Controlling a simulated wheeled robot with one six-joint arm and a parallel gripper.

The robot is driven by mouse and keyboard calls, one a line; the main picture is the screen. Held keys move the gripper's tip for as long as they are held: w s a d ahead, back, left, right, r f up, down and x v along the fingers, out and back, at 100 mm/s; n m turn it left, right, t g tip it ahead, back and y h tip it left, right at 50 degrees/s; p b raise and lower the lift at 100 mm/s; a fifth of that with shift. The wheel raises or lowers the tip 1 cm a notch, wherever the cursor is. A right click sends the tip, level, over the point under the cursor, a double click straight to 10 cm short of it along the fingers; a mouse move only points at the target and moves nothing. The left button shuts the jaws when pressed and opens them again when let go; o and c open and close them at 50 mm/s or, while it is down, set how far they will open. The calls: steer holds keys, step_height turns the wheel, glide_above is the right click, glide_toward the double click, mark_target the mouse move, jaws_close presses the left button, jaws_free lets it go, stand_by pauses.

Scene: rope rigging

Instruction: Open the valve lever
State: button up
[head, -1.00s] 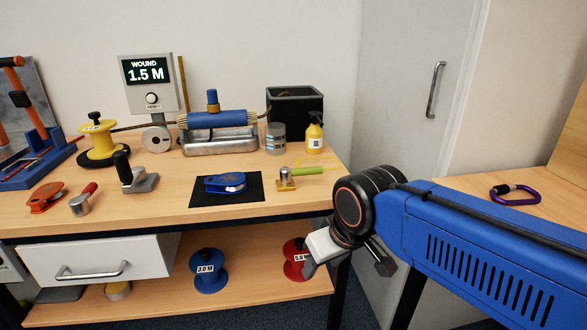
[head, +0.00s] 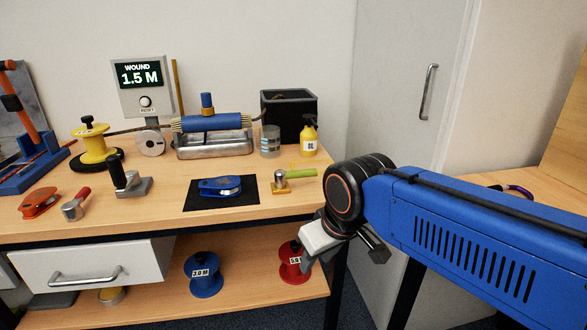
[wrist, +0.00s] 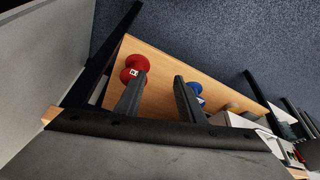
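A blue clamp-like tool (head: 220,186) lies on the mat. A yellow bottle (head: 309,143) and a black bin (head: 289,115) stand behind the valve. A red spool (head: 292,265) and a blue spool (head: 204,275) sit on the lower shelf. A grey cabinet (head: 390,110) stands at right.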

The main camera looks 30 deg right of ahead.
steer(key=w+d+r+n+g, duration=0.2)
steer(key=w+r+n, duration=0.1)
steer(key=w+r, duration=0.4)
steer(key=w+d+r+n+g, duration=0.1)
steer(key=w+r+n, duration=0.3)
steer(key=r, duration=0.6)
steer(key=n+g, duration=0.3)
steer(key=n, duration=0.4)
glide_toward(298, 176)
steer(key=shift+y, duration=0.3)
steer(key=f, duration=0.5)
steer(key=d+f, duration=0.1)
steer(key=f, duration=0.1)
steer(key=shift+f, duration=0.15)
jaws_close()
